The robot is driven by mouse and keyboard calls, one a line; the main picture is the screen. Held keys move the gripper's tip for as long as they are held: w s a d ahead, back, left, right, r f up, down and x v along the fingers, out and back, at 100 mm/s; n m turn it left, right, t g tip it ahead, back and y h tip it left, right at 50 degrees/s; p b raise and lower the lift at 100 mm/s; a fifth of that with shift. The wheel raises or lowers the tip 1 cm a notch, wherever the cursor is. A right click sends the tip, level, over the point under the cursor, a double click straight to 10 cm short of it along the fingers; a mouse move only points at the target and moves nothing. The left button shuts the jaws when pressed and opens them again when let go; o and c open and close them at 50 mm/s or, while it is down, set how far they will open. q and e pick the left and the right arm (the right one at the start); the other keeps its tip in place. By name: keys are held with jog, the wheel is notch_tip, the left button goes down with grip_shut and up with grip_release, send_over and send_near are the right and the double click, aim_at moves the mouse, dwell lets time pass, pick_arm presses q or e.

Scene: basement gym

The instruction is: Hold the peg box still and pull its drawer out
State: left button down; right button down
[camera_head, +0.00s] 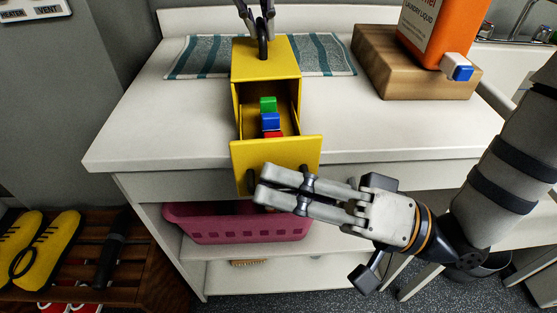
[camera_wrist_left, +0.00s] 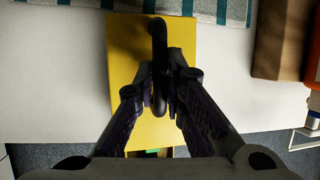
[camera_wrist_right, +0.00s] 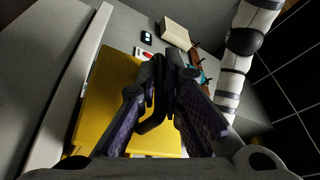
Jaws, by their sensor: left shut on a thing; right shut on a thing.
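The yellow peg box (camera_head: 282,68) stands on the white counter with its drawer (camera_head: 272,153) pulled out over the front edge. Inside the drawer show a green block (camera_head: 268,103), a blue block (camera_head: 271,121) and a partly hidden red block (camera_head: 273,134). My left gripper (camera_head: 257,22) is shut on the black handle on the box top. That handle (camera_wrist_left: 159,42) shows between its fingers in the left wrist view. My right gripper (camera_head: 272,187) is shut on the drawer front's black handle. That handle (camera_wrist_right: 152,121) shows between its fingers in the right wrist view.
A striped mat (camera_head: 205,56) lies behind the box. At right, an orange detergent bottle (camera_head: 437,28) stands on a wooden block (camera_head: 385,65). A pink basket (camera_head: 220,225) sits on the shelf below the drawer. The counter (camera_head: 150,125) left of the box is clear.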

pick_arm(q)
jog(key=shift+r, duration=0.1)
pick_arm(e)
jog(key=shift+s, duration=0.45)
jog(key=c, duration=2)
grip_release()
jog(key=v, duration=1.2)
jog(key=shift+r, duration=0.1)
